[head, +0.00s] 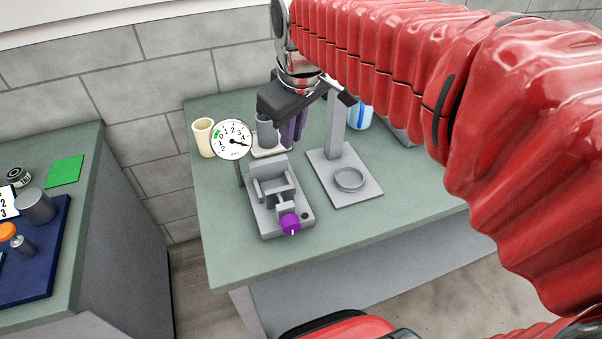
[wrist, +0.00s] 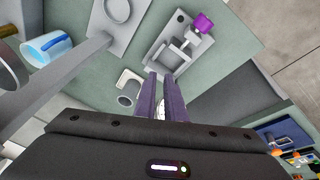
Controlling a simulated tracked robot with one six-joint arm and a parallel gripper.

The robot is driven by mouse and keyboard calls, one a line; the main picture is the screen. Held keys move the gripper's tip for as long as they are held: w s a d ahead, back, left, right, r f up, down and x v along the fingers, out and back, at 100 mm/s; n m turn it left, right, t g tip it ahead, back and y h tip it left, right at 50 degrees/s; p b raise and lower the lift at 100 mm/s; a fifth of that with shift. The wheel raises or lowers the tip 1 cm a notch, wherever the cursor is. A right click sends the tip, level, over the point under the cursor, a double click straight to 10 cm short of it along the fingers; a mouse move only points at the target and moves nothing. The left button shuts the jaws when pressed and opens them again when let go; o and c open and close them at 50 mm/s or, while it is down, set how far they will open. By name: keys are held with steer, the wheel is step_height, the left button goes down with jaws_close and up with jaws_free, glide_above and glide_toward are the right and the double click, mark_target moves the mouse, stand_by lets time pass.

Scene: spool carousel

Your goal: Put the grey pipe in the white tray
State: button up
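The grey pipe (head: 267,134) stands upright in the small white tray (head: 262,153), behind the grey clamp fixture and partly under my gripper. In the wrist view, the open round top of the pipe (wrist: 125,100) shows at one end of the tray (wrist: 131,76). My gripper (head: 292,134) has purple fingers pointing down just right of the pipe in the head view. In the wrist view, the fingers (wrist: 160,80) are apart with a narrow gap and nothing between them. The pipe is outside them and appears not to touch them.
A grey clamp fixture (head: 266,216) with a purple knob stands in front. A post stand (head: 332,116) rises close to my gripper's right. A dial gauge (head: 232,140), a cream cup (head: 203,137) and a blue-white container (head: 360,116) are nearby. The table's front is clear.

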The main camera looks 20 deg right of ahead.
steer(key=s+f+m+t, duration=0.2)
steer(key=s+f+m, duration=0.3)
steer(key=s, duration=0.8)
steer(key=shift+s+f, duration=0.3)
steer(key=shift+f, duration=0.45)
